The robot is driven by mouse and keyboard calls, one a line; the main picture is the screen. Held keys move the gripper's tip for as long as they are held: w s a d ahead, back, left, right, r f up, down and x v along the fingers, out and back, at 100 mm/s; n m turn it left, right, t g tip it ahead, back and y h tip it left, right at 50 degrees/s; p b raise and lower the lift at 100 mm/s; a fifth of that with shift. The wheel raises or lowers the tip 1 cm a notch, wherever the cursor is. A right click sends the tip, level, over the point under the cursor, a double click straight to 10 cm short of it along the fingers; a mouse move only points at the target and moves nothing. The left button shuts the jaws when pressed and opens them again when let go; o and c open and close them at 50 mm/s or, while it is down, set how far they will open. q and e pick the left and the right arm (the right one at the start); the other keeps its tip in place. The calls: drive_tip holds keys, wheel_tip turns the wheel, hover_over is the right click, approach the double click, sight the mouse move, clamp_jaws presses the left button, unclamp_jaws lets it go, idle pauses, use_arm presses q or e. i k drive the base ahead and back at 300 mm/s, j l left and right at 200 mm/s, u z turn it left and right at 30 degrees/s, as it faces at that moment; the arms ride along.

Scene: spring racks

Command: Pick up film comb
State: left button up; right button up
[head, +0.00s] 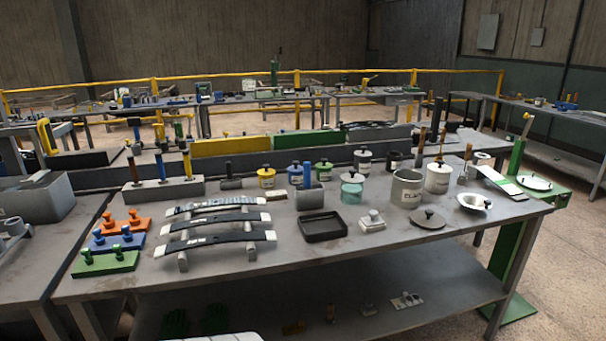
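I cannot make out a film comb for certain; the small pieces on the grey workbench (330,262) are too small to tell apart. A thin, pale, tilted plate (497,181) lies near the bench's right end. A small beige block (276,193) lies left of the middle, behind the dark leaf springs (219,240). A pale square block with a knob (372,220) sits right of a black tray (323,227). Neither of my grippers is in view.
Several lidded tins stand along the back, including a yellow one (266,178). A large open can (407,188), a round grey lid (428,219) and a white bowl (474,202) stand at right. Orange, blue and green blocks (107,262) line the left. The front edge is mostly clear.

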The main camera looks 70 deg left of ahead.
sight(229, 164)
drive_tip(key=u, duration=0.45)
drive_tip(key=i+u, duration=0.15)
drive_tip(key=u, duration=0.3)
drive_tip(key=l+u, duration=0.1)
drive_tip(key=u, duration=0.4)
drive_tip(key=l+u, duration=0.1)
drive_tip(key=u, duration=0.35)
drive_tip(key=i, duration=0.05)
